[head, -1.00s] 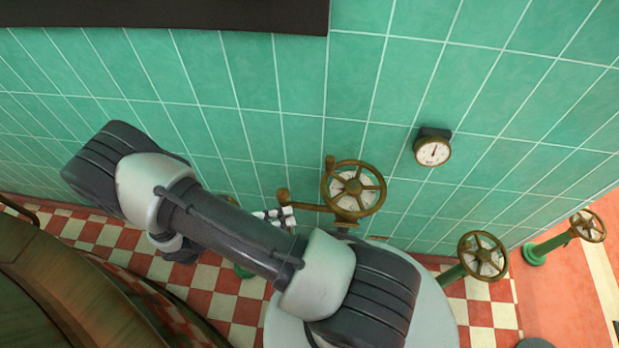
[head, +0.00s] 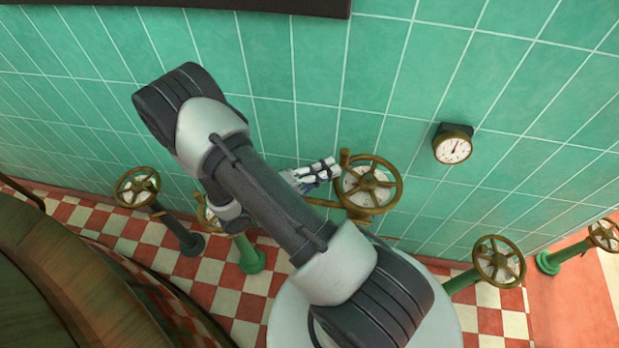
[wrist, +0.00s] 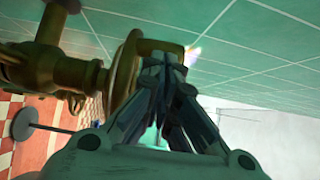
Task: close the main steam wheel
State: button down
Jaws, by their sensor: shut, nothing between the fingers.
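A brass spoked wheel (head: 368,184) with a pale centre is mounted on a brass pipe at the green tiled wall; I take it for the main steam wheel, though no label is readable. A handle knob (head: 345,158) stands out at its upper left rim. My gripper (head: 332,168) is shut and empty at the wheel's left edge, just below the knob. In the wrist view the wheel's rim (wrist: 128,75) shows edge-on left of my closed fingertips (wrist: 163,62). The handle (wrist: 158,47) lies just beyond the tips; I cannot tell whether they touch.
A round gauge (head: 453,148) hangs right of the wheel. Other wheels stand on posts: one at left (head: 137,187), one partly behind my arm (head: 207,215), two at right (head: 498,261) (head: 604,235). A large rounded vessel (head: 50,270) fills the lower left.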

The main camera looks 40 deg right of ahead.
jog(key=shift+s+d, duration=0.1)
jog(key=shift+d, duration=0.6)
jog(key=shift+w+d+m+g+y, duration=0.15)
jog(key=shift+d+m+g, duration=0.25)
jog(key=shift+g, duration=0.1)
jog(key=shift+w+d+m+g+y, duration=0.1)
jog(key=shift+d+m+g+y, duration=0.05)
jog(key=shift+d+m+g, duration=0.3)
jog(key=shift+a+g, duration=0.15)
jog(key=shift+g, duration=0.1)
